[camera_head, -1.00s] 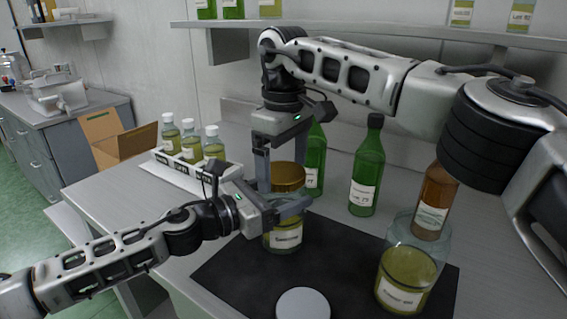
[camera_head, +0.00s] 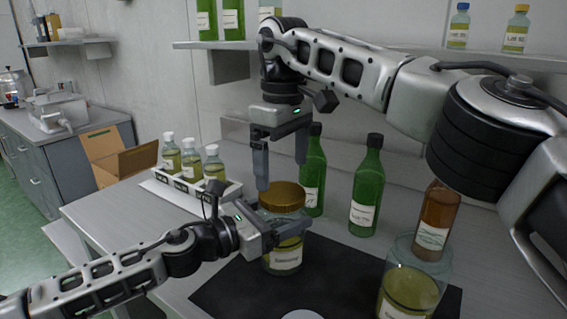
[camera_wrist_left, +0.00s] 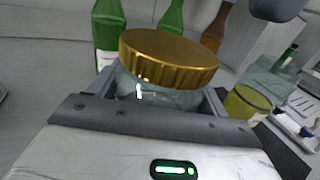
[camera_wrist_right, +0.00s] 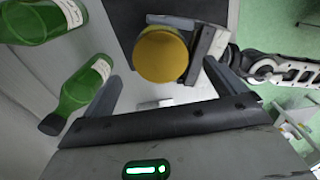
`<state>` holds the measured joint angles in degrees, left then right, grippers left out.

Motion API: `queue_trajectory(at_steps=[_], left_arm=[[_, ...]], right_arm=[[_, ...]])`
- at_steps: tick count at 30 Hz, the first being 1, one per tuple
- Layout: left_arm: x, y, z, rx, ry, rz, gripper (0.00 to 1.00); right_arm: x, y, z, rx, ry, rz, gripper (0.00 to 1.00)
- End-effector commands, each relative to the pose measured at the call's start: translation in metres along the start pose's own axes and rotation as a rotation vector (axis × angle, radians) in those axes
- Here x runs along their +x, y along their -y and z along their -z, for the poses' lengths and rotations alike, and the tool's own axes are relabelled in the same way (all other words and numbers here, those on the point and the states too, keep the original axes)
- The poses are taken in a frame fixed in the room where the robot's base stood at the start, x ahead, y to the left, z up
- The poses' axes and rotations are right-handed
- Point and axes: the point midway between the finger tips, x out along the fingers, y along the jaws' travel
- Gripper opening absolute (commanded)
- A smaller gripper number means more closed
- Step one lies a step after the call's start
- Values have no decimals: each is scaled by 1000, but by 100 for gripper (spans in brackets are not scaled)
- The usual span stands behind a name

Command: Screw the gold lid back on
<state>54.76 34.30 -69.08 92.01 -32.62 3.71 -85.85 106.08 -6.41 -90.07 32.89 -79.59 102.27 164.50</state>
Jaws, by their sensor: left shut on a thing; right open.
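The gold lid (camera_head: 284,195) sits on top of a glass jar (camera_head: 284,258) with yellow-green contents and a white label. The lid also shows large in the left wrist view (camera_wrist_left: 168,60) and in the right wrist view (camera_wrist_right: 161,55). I cannot tell how tightly it is seated. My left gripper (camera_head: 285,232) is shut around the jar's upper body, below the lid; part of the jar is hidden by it. My right gripper (camera_head: 282,174) is open and empty, pointing down just above the lid, its fingers spread apart.
Green bottles (camera_head: 367,188) stand behind the jar. A white rack (camera_head: 190,192) of small bottles is at left. A pale disc (camera_head: 302,315) lies in front.

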Motion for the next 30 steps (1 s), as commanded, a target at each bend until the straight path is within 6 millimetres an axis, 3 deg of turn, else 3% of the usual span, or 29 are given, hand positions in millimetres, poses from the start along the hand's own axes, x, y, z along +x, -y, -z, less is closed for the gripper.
queue_trajectory(at_steps=[5, 8, 30], left_arm=[[0, 0, 1, 0, -1, 0, 13], [0, 0, 1, 0, -1, 0, 13], [0, 0, 1, 0, -1, 0, 13]], right_arm=[[0, 0, 0, -85, 0, 0, 95], [-2, 0, 0, -239, 0, -1, 95], [-18, -1, 2, -2050, 3, -3, 95]])
